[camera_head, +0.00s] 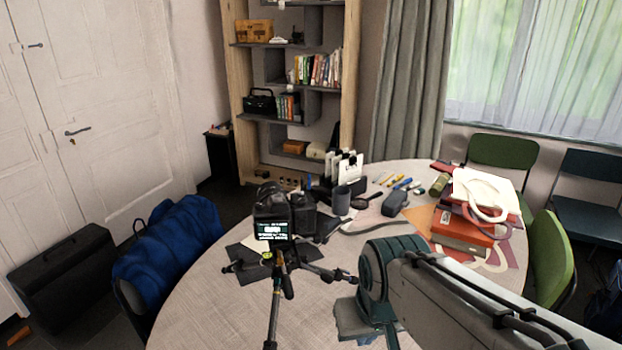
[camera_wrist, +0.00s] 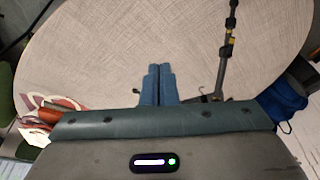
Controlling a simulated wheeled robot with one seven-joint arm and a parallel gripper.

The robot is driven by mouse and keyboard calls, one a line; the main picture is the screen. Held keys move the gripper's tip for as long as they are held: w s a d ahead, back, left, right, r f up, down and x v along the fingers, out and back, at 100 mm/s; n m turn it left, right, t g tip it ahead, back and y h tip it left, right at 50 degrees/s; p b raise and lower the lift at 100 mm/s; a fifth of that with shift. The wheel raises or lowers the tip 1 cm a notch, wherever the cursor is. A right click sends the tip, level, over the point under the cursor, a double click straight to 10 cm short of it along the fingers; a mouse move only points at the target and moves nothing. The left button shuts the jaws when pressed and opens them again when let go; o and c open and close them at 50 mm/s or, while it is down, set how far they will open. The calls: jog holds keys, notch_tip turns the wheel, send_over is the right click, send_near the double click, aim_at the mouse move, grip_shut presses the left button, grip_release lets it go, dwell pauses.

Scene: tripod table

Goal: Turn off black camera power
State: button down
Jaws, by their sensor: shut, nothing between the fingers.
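The black camera (camera_head: 285,208) sits upright on a tripod (camera_head: 278,285) at the round table. Its rear screen (camera_head: 272,229) is lit and faces me. The power switch is too small to make out. My gripper (camera_head: 353,322) is to the right of the tripod and lower in the picture than the camera, apart from it; my arm partly hides it. In the wrist view my gripper (camera_wrist: 158,68) has its blue fingers together and empty, over bare table. A tripod leg (camera_wrist: 227,60) shows to the right of the fingers. The camera body is not in the wrist view.
The round table (camera_head: 205,300) is bare at front left. A grey cup (camera_head: 341,199), a dark case (camera_head: 394,203) and stacked red books (camera_head: 462,228) stand behind and right. A blue jacket (camera_head: 170,250) hangs over a chair at left. A green chair (camera_head: 553,258) is at right.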

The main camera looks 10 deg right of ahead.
jog(key=w+d+r+m+t+y+p, duration=0.1)
jog(key=w+r+m+t+p, duration=0.1)
jog(key=w+r, duration=0.7)
jog(key=w+d+r+m+t+y+p, duration=0.1)
jog(key=w+d+r+m+t, duration=0.1)
jog(key=w+r, duration=0.7)
jog(key=w, duration=0.7)
jog(key=shift+y+p, duration=0.4)
jog(key=shift+d, duration=0.1)
